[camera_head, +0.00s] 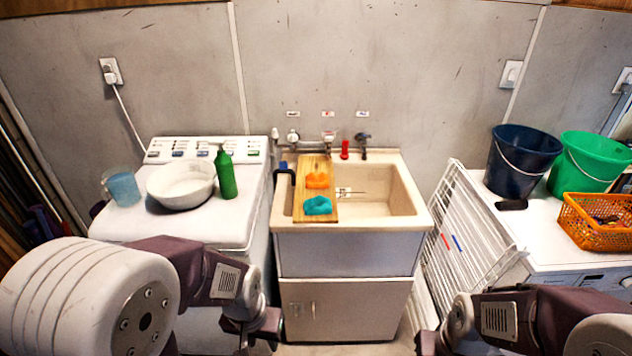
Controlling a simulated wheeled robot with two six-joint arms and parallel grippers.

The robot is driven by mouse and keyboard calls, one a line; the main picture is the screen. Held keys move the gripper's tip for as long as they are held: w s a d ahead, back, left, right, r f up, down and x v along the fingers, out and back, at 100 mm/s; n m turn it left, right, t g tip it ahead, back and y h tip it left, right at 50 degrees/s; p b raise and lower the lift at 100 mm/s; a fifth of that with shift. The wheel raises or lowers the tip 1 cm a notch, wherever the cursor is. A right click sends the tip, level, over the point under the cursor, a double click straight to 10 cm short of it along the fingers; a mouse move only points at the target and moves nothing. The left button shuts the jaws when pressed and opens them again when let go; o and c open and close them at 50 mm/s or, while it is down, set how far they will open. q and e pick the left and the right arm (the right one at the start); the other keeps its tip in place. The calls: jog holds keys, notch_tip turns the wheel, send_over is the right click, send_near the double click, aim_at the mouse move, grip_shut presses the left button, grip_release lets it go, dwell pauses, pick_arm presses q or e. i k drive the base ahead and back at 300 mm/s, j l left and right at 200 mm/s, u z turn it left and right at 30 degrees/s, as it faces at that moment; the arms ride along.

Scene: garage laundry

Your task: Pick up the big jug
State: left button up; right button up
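A clear jug with blue in its lower part (122,188) stands upright on top of the white washing machine at the left, near its left edge. It is the only jug I can make out. My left gripper (250,332) hangs low in front of the washing machine's right side, well below the jug and to its right, not touching it. My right gripper (428,342) is at the bottom edge, in front of the drying rack and partly cut off. Whether either gripper is open or shut does not show clearly.
Beside the jug are a white basin (181,186) and a green bottle (225,172). The sink (410,208) carries a wooden board (313,170) with orange and teal cloths. At the right are a folded rack (465,240), dark blue and green buckets (588,160), and an orange basket (590,235).

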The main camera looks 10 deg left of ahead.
aim_at(120, 180)
jog(key=u, duration=1.7)
